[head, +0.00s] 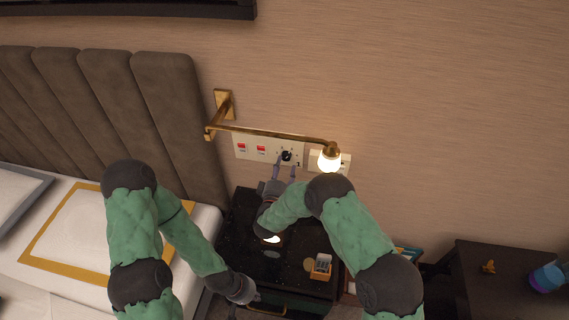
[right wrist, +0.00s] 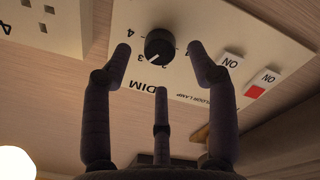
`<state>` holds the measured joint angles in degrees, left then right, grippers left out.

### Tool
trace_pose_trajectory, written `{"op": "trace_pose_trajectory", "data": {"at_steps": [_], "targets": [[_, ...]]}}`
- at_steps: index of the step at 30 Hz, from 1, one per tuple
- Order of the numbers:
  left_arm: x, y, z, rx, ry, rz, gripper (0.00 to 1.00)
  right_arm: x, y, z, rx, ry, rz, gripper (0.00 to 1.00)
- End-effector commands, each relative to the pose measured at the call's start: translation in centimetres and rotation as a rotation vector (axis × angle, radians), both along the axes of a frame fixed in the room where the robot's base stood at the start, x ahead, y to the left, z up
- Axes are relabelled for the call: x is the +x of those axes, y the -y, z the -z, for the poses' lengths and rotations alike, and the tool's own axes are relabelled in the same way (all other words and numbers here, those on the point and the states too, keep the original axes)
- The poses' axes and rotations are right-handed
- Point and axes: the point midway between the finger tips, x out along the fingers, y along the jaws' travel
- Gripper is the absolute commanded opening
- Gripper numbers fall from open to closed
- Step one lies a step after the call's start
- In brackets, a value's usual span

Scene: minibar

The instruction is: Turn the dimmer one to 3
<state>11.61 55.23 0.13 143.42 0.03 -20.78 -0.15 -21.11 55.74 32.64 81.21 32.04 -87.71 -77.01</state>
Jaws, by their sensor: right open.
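The dimmer is a round black knob (head: 286,156) on a white wall panel (head: 239,150) beside the headboard. In the right wrist view, the knob (right wrist: 159,44) appears upside down above the DIM label, with several numbers around it. Its white pointer mark is toward the lower left of the picture, near the 3 and 2; I cannot tell exactly which. My right gripper (head: 285,168) is open in front of the panel. In its wrist view, the fingertips (right wrist: 160,51) lie on either side of the knob, apart from it. My left gripper (head: 243,300) is low by the nightstand, its jaws unclear.
A lit lamp (head: 329,159) on a brass arm (head: 270,131) hangs close to the knob's right. Below is a black nightstand (head: 237,215) with a small orange box (head: 321,268). The bed is at the left.

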Motion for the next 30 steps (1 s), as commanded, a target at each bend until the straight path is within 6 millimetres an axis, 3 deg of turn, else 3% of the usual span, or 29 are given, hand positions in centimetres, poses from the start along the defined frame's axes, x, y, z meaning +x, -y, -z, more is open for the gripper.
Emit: {"op": "trace_pose_trajectory", "data": {"at_steps": [6,13,18,30], "targets": [[0.0,0.0,0.0,0.000,0.000,0.000,0.00,-4.4,-1.1,0.2,-0.002,-0.001,-0.003,0.59],[0.0,0.0,0.0,0.000,0.000,0.000,0.00,-7.7,-1.8,0.3,-0.002,-0.001,-0.002,0.59],[0.0,0.0,0.0,0.000,0.000,0.000,0.00,-8.7,-1.9,0.4,-0.001,-0.001,-0.001,0.59],[0.0,0.0,0.0,0.000,0.000,0.000,0.00,-8.8,-1.9,0.4,-0.001,-0.002,0.000,0.59]]}}
